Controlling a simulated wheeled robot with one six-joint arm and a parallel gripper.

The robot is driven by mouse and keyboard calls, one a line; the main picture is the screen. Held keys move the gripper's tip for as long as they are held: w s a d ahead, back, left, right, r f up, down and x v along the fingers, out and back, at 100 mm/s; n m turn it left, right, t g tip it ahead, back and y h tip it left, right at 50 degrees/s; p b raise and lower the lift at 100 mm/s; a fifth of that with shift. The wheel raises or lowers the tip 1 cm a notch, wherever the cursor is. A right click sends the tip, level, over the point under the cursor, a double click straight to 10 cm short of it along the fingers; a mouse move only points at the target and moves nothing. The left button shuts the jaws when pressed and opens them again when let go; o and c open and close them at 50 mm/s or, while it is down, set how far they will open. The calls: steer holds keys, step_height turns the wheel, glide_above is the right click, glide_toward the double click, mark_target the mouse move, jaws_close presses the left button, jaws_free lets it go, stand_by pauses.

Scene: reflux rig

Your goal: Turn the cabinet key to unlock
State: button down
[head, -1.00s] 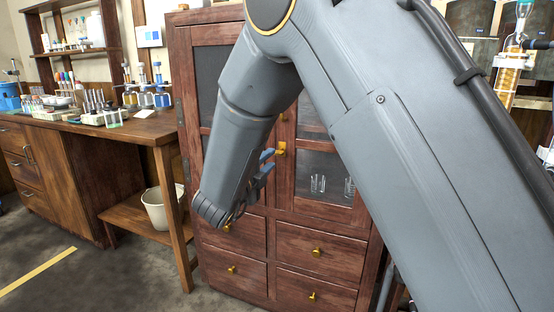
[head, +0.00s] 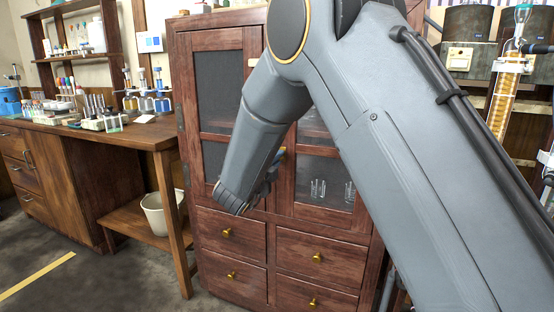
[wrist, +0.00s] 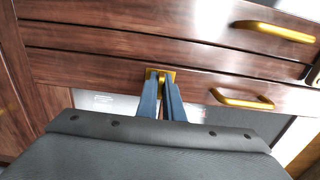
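The wooden cabinet (head: 245,290) stands in the middle of the head view. Its gold lock plate (wrist: 172,72) shows in the wrist view, with the small gold key (wrist: 161,79) in front of it. My gripper (wrist: 161,82) has its two blue fingers on either side of the key, with only a narrow gap between them, and appears closed on it. The fingertips cover much of the key, so its turn angle is hard to tell. In the head view my gripper (head: 278,160) is at the cabinet front, and my arm hides most of the lock area.
Gold handles (wrist: 245,98) lie to the right of the key in the wrist view. Drawers with gold knobs (head: 227,232) are below. A wooden bench (head: 100,135) with glassware and a white bucket (head: 160,212) stand at left. A glass column (head: 505,95) stands at right.

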steer(key=shift+n+p, duration=0.3)
steer(key=shift+p, duration=0.05)
steer(key=n+p, duration=0.3)
steer(key=shift+r+n, duration=0.1)
steer(key=shift+n, duration=0.2)
steer(key=n+p, duration=0.3)
steer(key=n, duration=0.1)
steer(key=shift+n+p, duration=0.3)
steer(key=shift+p, duration=0.05)
steer(key=n+p, duration=0.3)
steer(key=n, duration=0.2)
steer(key=shift+p, duration=0.3)
steer(key=shift+n+p, duration=1)
steer(key=shift+n, duration=1)
steer(key=c, duration=1.9)
jaws_free()
